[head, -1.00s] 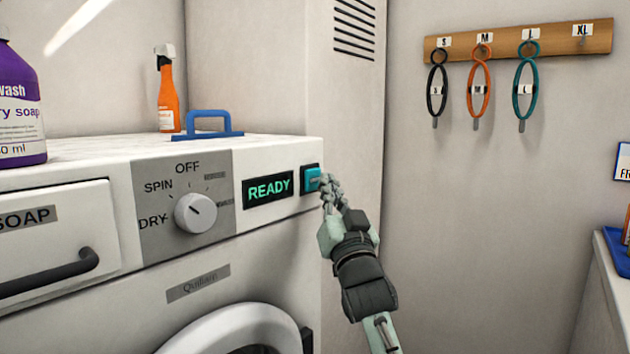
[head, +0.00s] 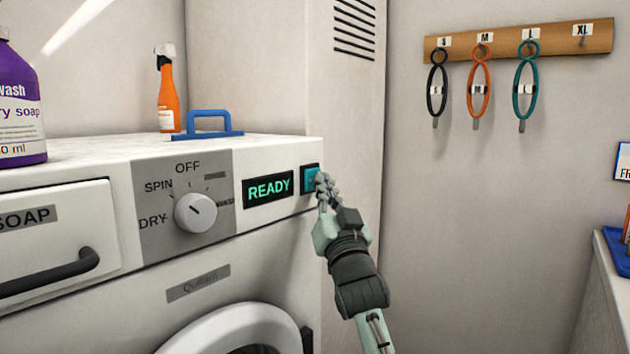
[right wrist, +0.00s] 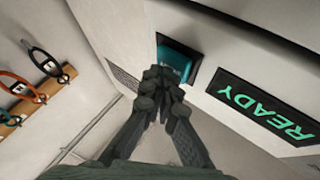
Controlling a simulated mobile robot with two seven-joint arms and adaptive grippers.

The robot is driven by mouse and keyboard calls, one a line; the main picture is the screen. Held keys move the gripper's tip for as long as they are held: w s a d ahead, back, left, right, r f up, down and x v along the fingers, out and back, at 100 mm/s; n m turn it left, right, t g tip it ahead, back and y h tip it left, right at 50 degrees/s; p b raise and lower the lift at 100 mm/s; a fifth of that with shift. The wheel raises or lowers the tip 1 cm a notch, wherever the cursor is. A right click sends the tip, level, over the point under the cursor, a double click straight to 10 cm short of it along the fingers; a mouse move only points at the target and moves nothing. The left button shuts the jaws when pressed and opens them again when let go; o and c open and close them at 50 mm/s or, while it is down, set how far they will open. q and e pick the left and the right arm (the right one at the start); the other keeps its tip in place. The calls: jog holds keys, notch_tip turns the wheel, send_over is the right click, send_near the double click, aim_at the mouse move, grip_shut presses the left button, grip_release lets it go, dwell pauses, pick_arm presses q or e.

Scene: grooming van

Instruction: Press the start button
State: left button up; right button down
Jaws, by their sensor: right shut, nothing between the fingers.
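The start button (head: 309,177) is a teal square in a dark frame on the washing machine's front panel, right of the display (head: 268,187) that reads READY. My right gripper (head: 322,181) is shut and empty, with its fingertips at the button's right side, covering part of it. In the right wrist view the closed fingertips (right wrist: 163,76) overlap the lower edge of the teal button (right wrist: 176,64). I cannot tell whether they touch it. The display also shows in the right wrist view (right wrist: 264,107). My left gripper is not in view.
The machine has a dial (head: 195,213), a soap drawer (head: 60,235) with a dark handle, and a round door (head: 235,322). A purple bottle (head: 18,110), an orange spray bottle (head: 167,97) and a blue handle (head: 208,123) are on top. Loops hang from a wooden rack (head: 520,42).

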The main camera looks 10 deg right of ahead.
jog(key=shift+w+a, duration=0.2)
jog(key=shift+w, duration=0.05)
dwell(0.4)
jog(key=shift+s+d+p, duration=0.4)
jog(key=shift+s+d, duration=0.2)
jog(key=shift+s, duration=0.15)
jog(key=s+d+p, duration=0.1)
jog(key=s, duration=0.1)
jog(key=s+d+p, duration=0.1)
jog(key=s+d, duration=0.1)
dwell(0.4)
jog(key=shift+w, duration=0.1)
dwell(1.2)
